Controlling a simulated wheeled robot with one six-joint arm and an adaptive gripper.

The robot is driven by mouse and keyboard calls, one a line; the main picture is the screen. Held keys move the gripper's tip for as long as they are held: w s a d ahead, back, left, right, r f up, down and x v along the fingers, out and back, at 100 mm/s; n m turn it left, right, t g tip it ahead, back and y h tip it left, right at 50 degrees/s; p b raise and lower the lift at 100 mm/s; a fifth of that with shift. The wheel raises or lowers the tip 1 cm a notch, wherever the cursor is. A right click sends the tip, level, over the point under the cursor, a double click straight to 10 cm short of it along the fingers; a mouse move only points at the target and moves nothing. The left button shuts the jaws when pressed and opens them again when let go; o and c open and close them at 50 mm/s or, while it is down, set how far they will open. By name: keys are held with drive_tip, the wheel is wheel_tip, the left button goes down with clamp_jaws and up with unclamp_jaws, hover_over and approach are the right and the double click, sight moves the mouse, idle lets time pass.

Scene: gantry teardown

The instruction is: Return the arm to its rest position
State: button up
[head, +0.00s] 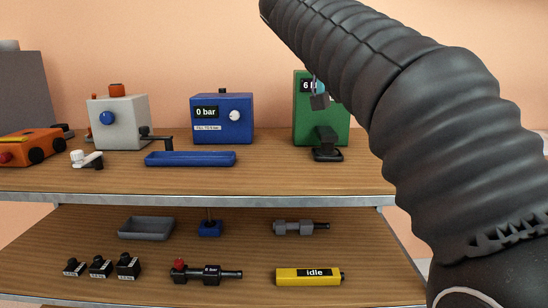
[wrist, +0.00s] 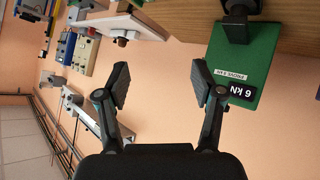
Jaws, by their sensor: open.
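My gripper (wrist: 160,84) shows in the wrist view with its two black fingers spread wide and nothing between them. Behind the gap is bare peach wall. In the head view my arm, in a ribbed black sleeve (head: 440,125), rises from the lower right and leans to the upper left, leaving the picture at the top.
The upper shelf (head: 250,175) holds a blue 0 bar box (head: 222,130), a white box (head: 118,122), a blue tray (head: 190,159) and an orange device (head: 28,147). The lower shelf holds a grey tray (head: 146,229), a yellow idle cylinder (head: 308,277) and several small parts.

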drive_tip(key=s+f+n+y, duration=0.1)
drive_tip(key=s+f+y, duration=0.1)
drive_tip(key=s+f, duration=0.6)
drive_tip(key=s+f+n+g+y, duration=0.1)
drive_tip(key=s+f+n+y, duration=0.1)
drive_tip(key=s+f, duration=0.7)
drive_tip(key=s+f+n+y, duration=0.2)
drive_tip(key=s+f, duration=0.7)
drive_tip(key=f, duration=1)
drive_tip(key=shift+s+d+f+g+y, duration=0.2)
drive_tip(key=shift+g+y, duration=0.2)
drive_tip(key=shift+y, duration=0.7)
